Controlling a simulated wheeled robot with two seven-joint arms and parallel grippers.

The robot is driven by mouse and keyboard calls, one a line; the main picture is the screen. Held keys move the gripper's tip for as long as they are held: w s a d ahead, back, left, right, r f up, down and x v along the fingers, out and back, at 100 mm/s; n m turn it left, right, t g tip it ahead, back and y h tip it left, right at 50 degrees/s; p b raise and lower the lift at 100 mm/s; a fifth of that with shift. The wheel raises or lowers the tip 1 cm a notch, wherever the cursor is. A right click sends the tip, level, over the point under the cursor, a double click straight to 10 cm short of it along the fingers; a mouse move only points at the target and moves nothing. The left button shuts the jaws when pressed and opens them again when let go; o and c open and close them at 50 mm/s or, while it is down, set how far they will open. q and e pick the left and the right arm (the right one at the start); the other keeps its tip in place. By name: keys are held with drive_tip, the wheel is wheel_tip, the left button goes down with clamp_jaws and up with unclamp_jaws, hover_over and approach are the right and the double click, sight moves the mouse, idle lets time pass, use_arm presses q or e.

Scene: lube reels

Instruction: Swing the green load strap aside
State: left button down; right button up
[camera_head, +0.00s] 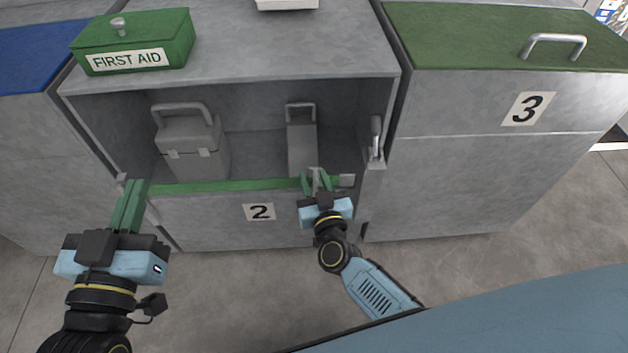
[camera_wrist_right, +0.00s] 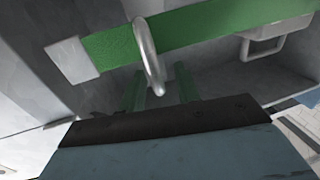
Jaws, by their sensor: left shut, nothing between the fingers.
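The green load strap (camera_head: 235,185) runs straight across the lower front of the open bay marked 2. It also shows in the right wrist view (camera_wrist_right: 205,28), with a pale end plate (camera_wrist_right: 72,60) and a curved metal handle (camera_wrist_right: 146,48) standing out from it. My right gripper (camera_head: 316,182) is at the strap's right end, just left of the end plate. Its green fingers (camera_wrist_right: 161,90) are apart, with the handle's free end showing between them and no clear contact. My left gripper (camera_head: 132,188) is shut and empty, in front of the strap's left end.
Inside the bay stand a grey case with a handle (camera_head: 192,148) and a narrower grey handled item (camera_head: 301,145). A green first aid box (camera_head: 135,42) sits on top. A metal lever (camera_head: 376,140) is on the bay's right post. Cabinet 3 (camera_head: 470,165) stands to the right.

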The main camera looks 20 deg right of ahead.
use_arm(q)
drive_tip(key=shift+r, duration=0.4)
use_arm(e)
drive_tip(key=shift+w, duration=0.25)
use_arm(q)
drive_tip(key=shift+d, duration=0.1)
use_arm(e)
clamp_jaws()
drive_tip(key=shift+a, duration=0.1)
